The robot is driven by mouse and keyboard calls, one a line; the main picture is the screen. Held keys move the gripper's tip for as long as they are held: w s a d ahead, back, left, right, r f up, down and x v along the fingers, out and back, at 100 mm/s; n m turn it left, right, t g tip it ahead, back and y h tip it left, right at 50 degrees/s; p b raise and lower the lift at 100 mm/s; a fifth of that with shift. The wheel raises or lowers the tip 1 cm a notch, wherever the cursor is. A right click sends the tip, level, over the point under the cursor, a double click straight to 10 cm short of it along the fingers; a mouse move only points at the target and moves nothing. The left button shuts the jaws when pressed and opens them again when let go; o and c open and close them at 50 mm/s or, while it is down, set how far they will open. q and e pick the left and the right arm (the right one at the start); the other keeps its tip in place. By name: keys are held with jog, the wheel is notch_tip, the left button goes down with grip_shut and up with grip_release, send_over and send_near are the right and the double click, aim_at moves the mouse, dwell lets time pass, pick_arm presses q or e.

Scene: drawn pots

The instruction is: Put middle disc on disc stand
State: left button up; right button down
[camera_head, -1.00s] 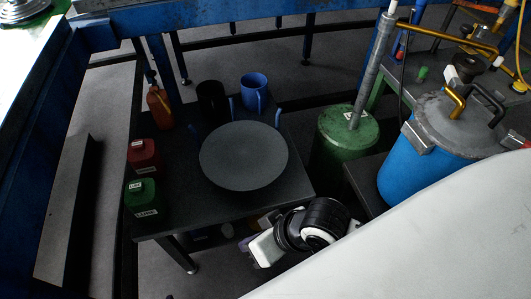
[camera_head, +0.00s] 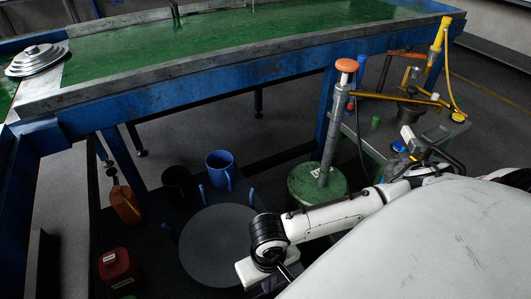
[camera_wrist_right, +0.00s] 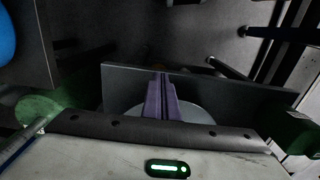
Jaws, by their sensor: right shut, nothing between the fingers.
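A stack of stepped metal discs (camera_head: 37,60) sits at the left end of the green-topped bench. A large flat grey disc (camera_head: 212,250) lies level over the low dark table, with blue upright pieces beside its rim. I cannot tell which disc is the middle one, or whether the blue uprights belong to the disc stand. My right gripper (camera_head: 250,274) is at the grey disc's lower right edge, its fingers mostly hidden in the head view. In the right wrist view its purple fingers (camera_wrist_right: 162,97) are together and empty, in front of the grey disc (camera_wrist_right: 191,111). My left gripper is not in view.
A blue mug (camera_head: 220,168), dark cup (camera_head: 177,184), orange bottle (camera_head: 125,204) and red can (camera_head: 117,267) stand around the grey disc. A green drum (camera_head: 312,187) with a tall pole is to the right. The long bench (camera_head: 230,45) is largely clear.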

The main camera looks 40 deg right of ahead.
jog(key=w+f, duration=0.1)
jog(key=f, duration=0.1)
jog(key=w+f, duration=0.1)
jog(key=f, duration=0.1)
jog(key=shift+w+d+b, duration=0.25)
jog(key=shift+w+b, duration=0.05)
jog(key=shift+b, duration=0.05)
jog(key=shift+w+d, duration=0.15)
jog(key=shift+w, duration=0.55)
jog(key=shift+w+d+r+p, duration=0.15)
jog(key=shift+w+r+p, duration=0.15)
jog(key=shift+w+p, duration=0.7)
jog(key=shift+p, duration=0.55)
jog(key=shift+w+d+f, duration=0.1)
jog(key=shift+w+f, duration=0.05)
jog(key=shift+w, duration=0.05)
jog(key=shift+w+d+f, duration=0.1)
jog(key=shift+w+f, duration=0.05)
jog(key=shift+f, duration=0.05)
